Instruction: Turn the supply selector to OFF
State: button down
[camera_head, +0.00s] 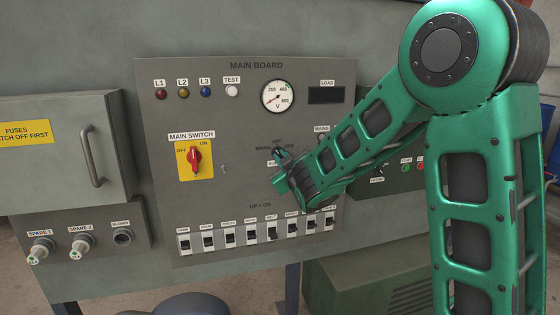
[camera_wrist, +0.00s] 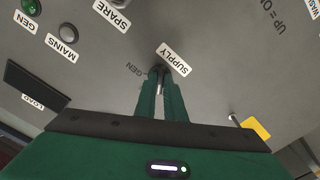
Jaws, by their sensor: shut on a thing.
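The supply selector (camera_head: 277,152) is a small dark knob on the main board, with MAINS, OFF and GEN marked around its upper side. My gripper (camera_head: 283,163) reaches it from the lower right, and my green arm covers part of that area. In the wrist view, my gripper's two green fingers (camera_wrist: 161,92) are shut on the selector (camera_wrist: 157,72), right beside the white SUPPLY label (camera_wrist: 174,59). GEN is readable to the left of the fingers there. The knob is mostly hidden, so I cannot tell which position it points to.
The red main switch (camera_head: 195,159) on its yellow plate is left of the selector. A row of breaker switches (camera_head: 254,235) runs below my wrist. A voltmeter (camera_head: 278,96) and LOAD display (camera_head: 326,95) are above. A grey fuse box (camera_head: 60,150) juts out at left.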

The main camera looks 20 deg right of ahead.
jog(key=m, duration=0.6)
jog(key=shift+a+f, duration=0.1)
jog(key=shift+f, duration=0.05)
jog(key=shift+m, duration=0.3)
jog(key=c, duration=1.8)
grip_release()
jog(key=shift+c, duration=0.2)
jog(key=s, duration=1)
jog(key=shift+s, duration=0.4)
